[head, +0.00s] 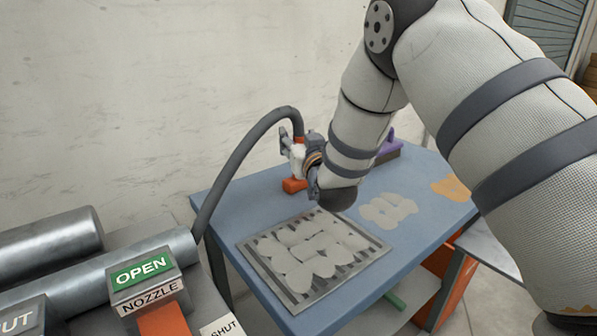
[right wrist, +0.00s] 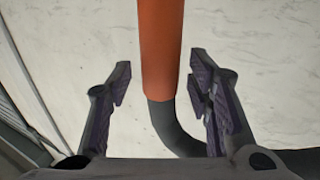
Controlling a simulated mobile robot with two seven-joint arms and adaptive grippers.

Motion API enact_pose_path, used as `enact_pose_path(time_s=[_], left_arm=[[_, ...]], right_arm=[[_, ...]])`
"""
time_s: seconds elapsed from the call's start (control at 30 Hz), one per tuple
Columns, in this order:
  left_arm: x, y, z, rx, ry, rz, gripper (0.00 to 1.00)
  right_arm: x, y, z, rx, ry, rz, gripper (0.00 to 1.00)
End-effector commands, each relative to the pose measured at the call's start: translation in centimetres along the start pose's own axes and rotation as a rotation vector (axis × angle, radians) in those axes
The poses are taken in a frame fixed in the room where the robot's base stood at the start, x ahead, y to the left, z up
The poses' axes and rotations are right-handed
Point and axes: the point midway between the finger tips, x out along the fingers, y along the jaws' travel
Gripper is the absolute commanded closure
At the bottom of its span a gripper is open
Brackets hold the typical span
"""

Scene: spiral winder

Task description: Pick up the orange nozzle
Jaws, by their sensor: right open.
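The orange nozzle (right wrist: 160,50) stands between the two open fingers of my right gripper (right wrist: 160,95) in the right wrist view, with a gap on each side. A dark grey hose (right wrist: 172,128) joins its lower end there. The hose (head: 240,150) arches from the nozzle down to the left. My left gripper is not in view.
A blue table (head: 262,200) carries a grey slotted tray (head: 262,262) with pale flat pieces. More pale pieces (head: 388,209), an orange-yellow patch (head: 451,188) and a purple-handled brush (head: 388,146) lie beyond. Metal cylinders (head: 150,262) and a green OPEN nozzle sign (head: 141,271) stand at front left.

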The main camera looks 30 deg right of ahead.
Motion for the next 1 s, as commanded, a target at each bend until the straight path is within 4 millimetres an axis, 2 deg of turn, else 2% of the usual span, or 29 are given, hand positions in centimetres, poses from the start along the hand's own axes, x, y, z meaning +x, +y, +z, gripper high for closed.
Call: enact_pose_path(time_s=[0.03,0.2,0.23,0.53,0.67,0.8,1.0], left_arm=[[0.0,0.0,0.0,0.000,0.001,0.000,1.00],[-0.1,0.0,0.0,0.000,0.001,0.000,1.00],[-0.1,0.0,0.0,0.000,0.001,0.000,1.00],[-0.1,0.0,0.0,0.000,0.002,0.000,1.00],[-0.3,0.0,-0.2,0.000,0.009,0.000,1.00],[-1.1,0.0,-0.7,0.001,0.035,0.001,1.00],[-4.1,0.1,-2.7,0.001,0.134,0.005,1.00]], right_arm=[[0.0,0.0,-0.1,0.001,0.001,0.000,0.58],[0.0,0.0,-0.1,0.001,0.001,0.000,0.97],[0.0,0.0,-0.1,0.001,0.001,0.000,1.00],[-0.1,0.0,-0.1,0.001,0.002,0.000,1.00],[-0.1,0.0,-1.2,0.002,0.005,0.000,1.00],[-0.4,-0.1,-4.5,0.004,0.012,-0.001,1.00],[-5.6,-0.5,-11.2,0.008,0.029,-0.002,1.00]])
